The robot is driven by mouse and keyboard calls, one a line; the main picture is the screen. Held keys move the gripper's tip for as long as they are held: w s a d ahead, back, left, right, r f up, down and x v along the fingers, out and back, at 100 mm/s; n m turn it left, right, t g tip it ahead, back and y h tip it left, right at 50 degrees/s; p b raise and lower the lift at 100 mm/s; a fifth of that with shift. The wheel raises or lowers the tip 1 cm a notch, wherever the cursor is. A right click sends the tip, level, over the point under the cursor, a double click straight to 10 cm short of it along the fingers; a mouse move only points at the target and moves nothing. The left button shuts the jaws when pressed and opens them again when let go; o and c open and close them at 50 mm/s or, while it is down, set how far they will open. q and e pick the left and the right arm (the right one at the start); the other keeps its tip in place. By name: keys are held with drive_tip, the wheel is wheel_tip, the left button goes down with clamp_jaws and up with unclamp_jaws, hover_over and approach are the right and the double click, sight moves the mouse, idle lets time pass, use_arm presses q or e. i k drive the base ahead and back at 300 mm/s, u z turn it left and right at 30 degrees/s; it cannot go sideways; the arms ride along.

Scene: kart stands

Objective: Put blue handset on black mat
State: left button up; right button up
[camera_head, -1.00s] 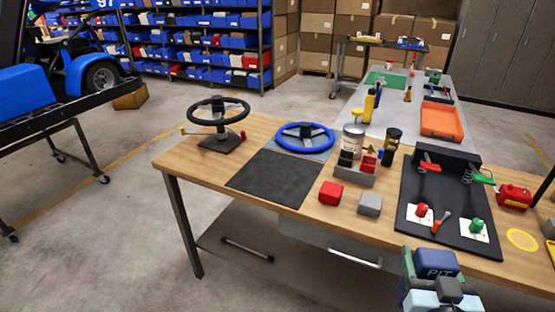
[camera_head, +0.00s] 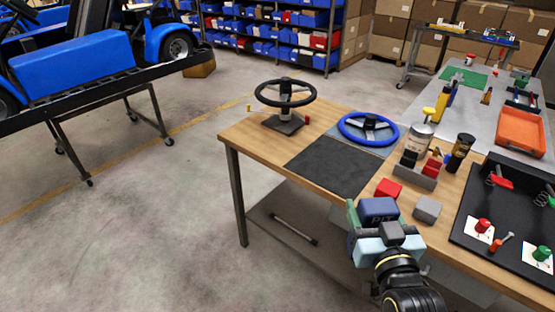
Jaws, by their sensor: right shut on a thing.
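The blue handset (camera_head: 379,209) is a dark blue block with faint lettering on its face. My right gripper (camera_head: 378,226) is shut on it and holds it at the front edge of the wooden table, in front of the red block. The black mat (camera_head: 330,165) lies flat and bare on the table, up and to the left of the handset, apart from it. My left gripper is not in view.
A red block (camera_head: 388,188) and a grey block (camera_head: 428,209) sit close behind and right of the handset. A black steering wheel on a stand (camera_head: 285,104) and a blue steering wheel (camera_head: 368,130) stand behind the mat. A black panel (camera_head: 470,217) lies at the right.

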sight(332, 166)
drive_tip(key=u, duration=1.05)
drive_tip(key=i, duration=2.05)
drive_tip(key=z, duration=2)
